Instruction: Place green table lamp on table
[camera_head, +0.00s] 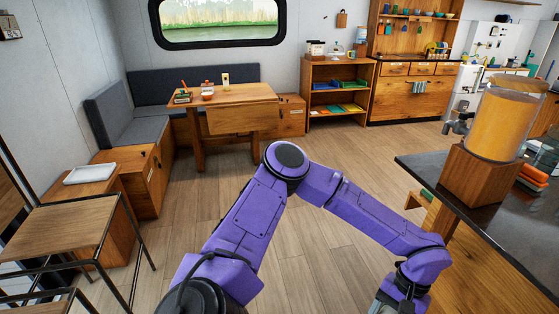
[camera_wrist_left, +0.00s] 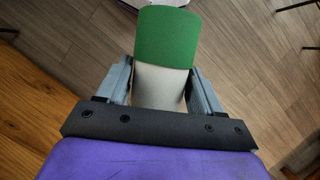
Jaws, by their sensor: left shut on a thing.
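My left gripper (camera_wrist_left: 160,74) is shut on the green table lamp (camera_wrist_left: 167,38). In the left wrist view the lamp shows a green part beyond the fingertips and a pale whitish part between the two grey fingers. The lamp hangs over wooden floor; its far end is hidden. In the head view my purple left arm reaches right, with only a bit of the gripper at the bottom edge, and the lamp does not show. The wooden table (camera_head: 242,119) stands far off by the bench, under the window. My right gripper is not in view.
A dark counter (camera_head: 430,170) with a juice dispenser (camera_head: 498,117) is at right. Chairs (camera_head: 65,230) stand at left. Open floor lies between.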

